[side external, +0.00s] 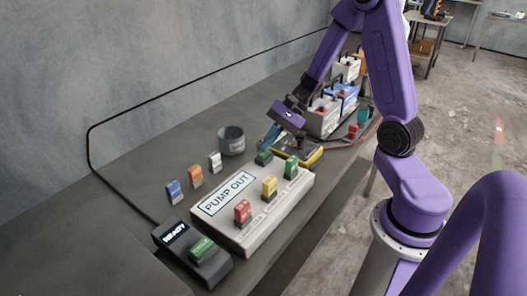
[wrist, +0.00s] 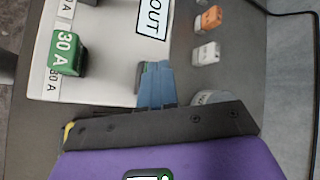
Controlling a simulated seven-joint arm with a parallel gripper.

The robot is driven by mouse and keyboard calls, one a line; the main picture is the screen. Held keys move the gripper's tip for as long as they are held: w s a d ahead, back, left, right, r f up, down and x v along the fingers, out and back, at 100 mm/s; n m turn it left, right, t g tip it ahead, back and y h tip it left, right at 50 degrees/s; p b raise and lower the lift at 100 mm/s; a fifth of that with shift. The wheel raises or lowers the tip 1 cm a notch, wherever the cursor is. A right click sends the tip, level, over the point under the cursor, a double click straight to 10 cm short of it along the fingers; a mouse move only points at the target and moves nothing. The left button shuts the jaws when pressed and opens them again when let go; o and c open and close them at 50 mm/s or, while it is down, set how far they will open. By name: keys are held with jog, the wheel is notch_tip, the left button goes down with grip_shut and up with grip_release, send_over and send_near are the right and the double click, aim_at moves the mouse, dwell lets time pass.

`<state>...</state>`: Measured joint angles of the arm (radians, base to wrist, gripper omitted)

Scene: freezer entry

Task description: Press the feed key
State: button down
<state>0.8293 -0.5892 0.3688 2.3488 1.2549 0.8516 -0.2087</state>
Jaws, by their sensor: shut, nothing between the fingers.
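A small black device (side external: 172,234) with a lit display that seems to read "READY" sits at the near-left end of the bench. A green key-like block (side external: 202,249) is on its top; its lettering is too small to read, so I cannot confirm it as the feed key. My gripper (side external: 268,144) is shut and empty, pointing down at the far end of the PUMP OUT box, well away from the black device. In the wrist view its blue fingers (wrist: 155,70) meet beside a dark green block (wrist: 141,77); I cannot tell whether they touch it.
The white PUMP OUT box (side external: 225,222) carries red (side external: 242,212), yellow (side external: 269,187) and green (side external: 291,167) fuses. Blue, orange and white fuses and a grey cup (side external: 231,141) lie behind it. A yellow meter (side external: 300,154) and battery-like blocks stand beyond.

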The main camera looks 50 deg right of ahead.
aim_at(267, 152)
dwell(0.3)
jog(key=shift+r, duration=0.9)
notch_tip(267, 152, up, 6)
dwell(0.5)
jog(key=s+a+n+g+h, duration=0.1)
jog(key=s+a+n+h, duration=0.3)
jog(key=s+n, duration=0.7)
jog(key=s+a+f+n+g+h, duration=0.1)
jog(key=s+a+n+h, duration=0.3)
jog(key=s+n, duration=0.7)
jog(key=n, duration=0.3)
jog(key=shift+s+f+g, duration=0.3)
jog(key=shift+s, duration=0.1)
